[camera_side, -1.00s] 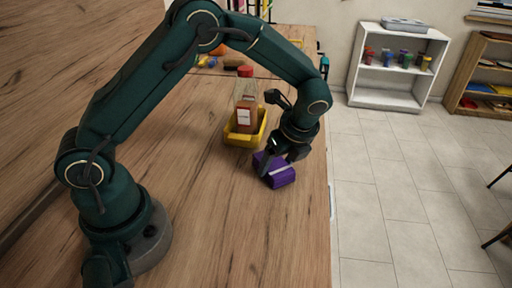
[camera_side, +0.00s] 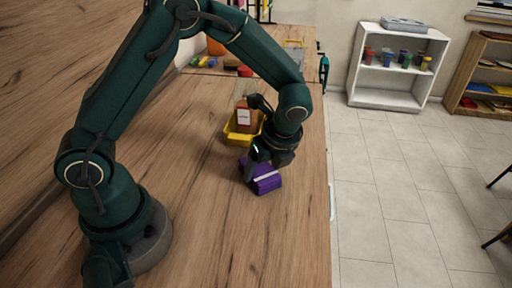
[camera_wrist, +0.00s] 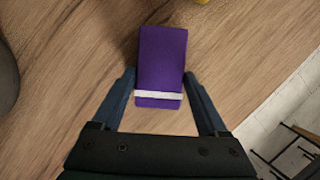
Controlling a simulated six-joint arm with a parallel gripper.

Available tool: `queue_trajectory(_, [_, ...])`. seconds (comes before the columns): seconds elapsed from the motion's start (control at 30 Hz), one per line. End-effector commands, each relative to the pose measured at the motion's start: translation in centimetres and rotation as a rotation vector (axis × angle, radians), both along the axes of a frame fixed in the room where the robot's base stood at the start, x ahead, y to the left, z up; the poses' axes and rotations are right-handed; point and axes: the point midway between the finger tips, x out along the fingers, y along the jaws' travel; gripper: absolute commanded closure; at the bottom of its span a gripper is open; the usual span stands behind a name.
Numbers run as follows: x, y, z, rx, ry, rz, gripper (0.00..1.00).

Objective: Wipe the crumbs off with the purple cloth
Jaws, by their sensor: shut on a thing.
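The purple cloth (camera_side: 266,184), a folded block with a pale stripe, lies on the wooden worktop (camera_side: 215,235) near its right edge. It also shows in the wrist view (camera_wrist: 161,60), with the white stripe near its lower end. My gripper (camera_side: 256,172) is over the cloth and shut on it. In the wrist view its two fingers (camera_wrist: 160,85) stand on either side of the cloth. I cannot make out any crumbs in either view.
A yellow bin (camera_side: 236,135) holding a labelled bottle (camera_side: 243,118) stands just behind the cloth, partly hidden by my arm. Small coloured items (camera_side: 203,61) lie farther back. The worktop left of and in front of the cloth is clear; its edge drops to a tiled floor (camera_side: 385,215).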

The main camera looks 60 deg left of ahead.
Motion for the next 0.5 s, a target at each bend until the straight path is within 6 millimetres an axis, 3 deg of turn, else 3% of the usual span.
queue_trajectory(0.23, [-0.5, 0.0, 0.1, 0.000, -0.001, -0.002, 0.68])
queue_trajectory(0.5, [0.9, -0.1, -0.1, 0.001, -0.003, -0.001, 0.68])
